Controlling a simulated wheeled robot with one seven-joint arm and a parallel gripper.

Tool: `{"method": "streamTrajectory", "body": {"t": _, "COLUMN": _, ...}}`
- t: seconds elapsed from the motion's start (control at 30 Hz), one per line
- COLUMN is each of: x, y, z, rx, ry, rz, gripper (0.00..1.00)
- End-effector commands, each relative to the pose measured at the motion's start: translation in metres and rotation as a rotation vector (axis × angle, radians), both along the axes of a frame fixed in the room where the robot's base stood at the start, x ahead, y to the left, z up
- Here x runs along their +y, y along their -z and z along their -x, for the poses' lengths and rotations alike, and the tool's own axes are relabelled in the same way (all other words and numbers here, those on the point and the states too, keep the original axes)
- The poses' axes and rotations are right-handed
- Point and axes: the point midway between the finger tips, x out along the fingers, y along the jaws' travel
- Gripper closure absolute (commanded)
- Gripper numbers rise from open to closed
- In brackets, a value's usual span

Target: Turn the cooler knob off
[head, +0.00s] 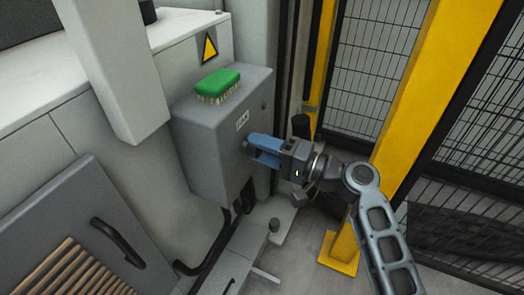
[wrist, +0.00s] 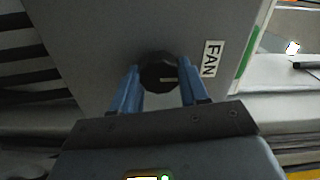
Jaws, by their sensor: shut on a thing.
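A black round knob (wrist: 158,68) with a short pale mark sits on the face of a grey box (head: 205,135). A label (wrist: 211,58) reading FAN is beside it in the wrist view. My gripper (wrist: 158,77) has its two blue fingers on either side of the knob and is shut on it. In the head view my gripper (head: 250,148) reaches the box face from the right, and its fingers mostly hide the knob. The mark runs roughly sideways in the wrist view; I cannot tell which setting it points to.
A green brush (head: 218,84) lies on top of the box, below a yellow warning sign (head: 210,47). A yellow post (head: 420,90) and mesh fence (head: 370,70) stand to the right, close to my arm. Cables hang below the box.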

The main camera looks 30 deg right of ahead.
Motion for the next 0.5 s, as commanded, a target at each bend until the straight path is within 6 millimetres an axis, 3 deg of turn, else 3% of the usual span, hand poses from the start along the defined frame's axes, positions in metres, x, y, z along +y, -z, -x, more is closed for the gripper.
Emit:
{"method": "streamTrajectory", "body": {"t": 0.37, "x": 0.0005, "y": 0.0015, "z": 0.0007, "rx": 0.000, "ry": -0.002, "rz": 0.006, "gripper": 0.86}}
{"method": "streamTrajectory", "body": {"t": 0.4, "x": 0.0005, "y": 0.0015, "z": 0.0007, "rx": 0.000, "ry": -0.002, "rz": 0.006, "gripper": 0.55}}
{"method": "streamTrajectory", "body": {"t": 0.5, "x": 0.0005, "y": 0.0013, "z": 0.0005, "rx": -0.001, "ry": -0.002, "rz": 0.005, "gripper": 0.45}}
